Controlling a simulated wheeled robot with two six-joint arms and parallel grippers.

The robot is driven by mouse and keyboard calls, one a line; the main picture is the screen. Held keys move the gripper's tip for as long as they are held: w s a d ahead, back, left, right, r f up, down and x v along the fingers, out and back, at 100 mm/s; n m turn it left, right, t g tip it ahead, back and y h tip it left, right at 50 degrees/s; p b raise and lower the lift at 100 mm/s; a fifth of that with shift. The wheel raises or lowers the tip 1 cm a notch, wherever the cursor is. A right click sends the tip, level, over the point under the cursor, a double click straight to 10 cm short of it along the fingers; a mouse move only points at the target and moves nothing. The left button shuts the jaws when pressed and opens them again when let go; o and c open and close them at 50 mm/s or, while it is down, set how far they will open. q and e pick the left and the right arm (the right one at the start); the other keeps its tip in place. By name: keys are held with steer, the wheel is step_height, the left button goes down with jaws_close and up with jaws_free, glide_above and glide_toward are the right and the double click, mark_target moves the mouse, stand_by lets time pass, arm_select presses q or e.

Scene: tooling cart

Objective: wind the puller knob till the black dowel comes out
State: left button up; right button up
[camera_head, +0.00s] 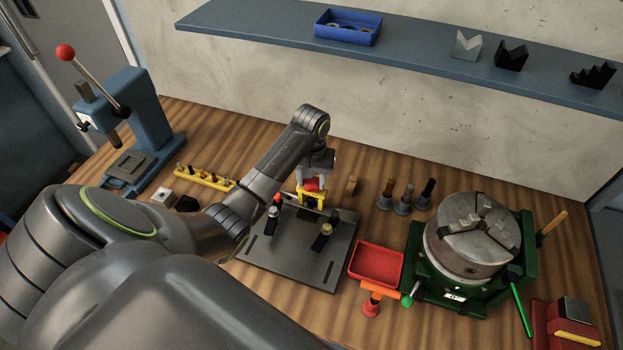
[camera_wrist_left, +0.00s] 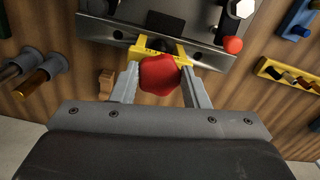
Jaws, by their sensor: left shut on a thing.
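The yellow puller (camera_head: 311,199) stands at the back edge of the dark grey plate (camera_head: 290,264); in the left wrist view its yellow frame (camera_wrist_left: 183,52) reaches over the plate edge. Its red knob (camera_head: 312,185) shows large in the left wrist view (camera_wrist_left: 160,75). My left gripper (camera_head: 314,178) comes down from above, and its two grey fingers (camera_wrist_left: 160,84) are closed on the sides of the red knob. The black dowel cannot be made out; the puller and knob hide the spot between the frame's legs. My right gripper is not in view.
Two clamps (camera_head: 322,239) stand on the plate. A red tray (camera_head: 376,265) and a green-based chuck (camera_head: 472,237) are to the right. Several grey holders (camera_head: 403,203) stand behind. A yellow pin rack (camera_head: 205,178) and a blue press (camera_head: 146,112) are left. A blue shelf (camera_head: 420,58) hangs above.

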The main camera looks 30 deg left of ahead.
arm_select(q)
steer(key=m, duration=0.7)
steer(key=shift+a, duration=0.2)
steer(key=m, duration=0.6)
steer(key=shift+a+m, duration=0.1)
steer(key=shift+m, duration=0.2)
steer(key=m, duration=0.5)
steer(key=shift+w+f, duration=0.1)
steer(key=m, duration=0.5)
steer(key=shift+w, duration=0.1)
steer(key=shift+f+m, duration=0.1)
steer(key=shift+m, duration=0.4)
steer(key=o, duration=1)
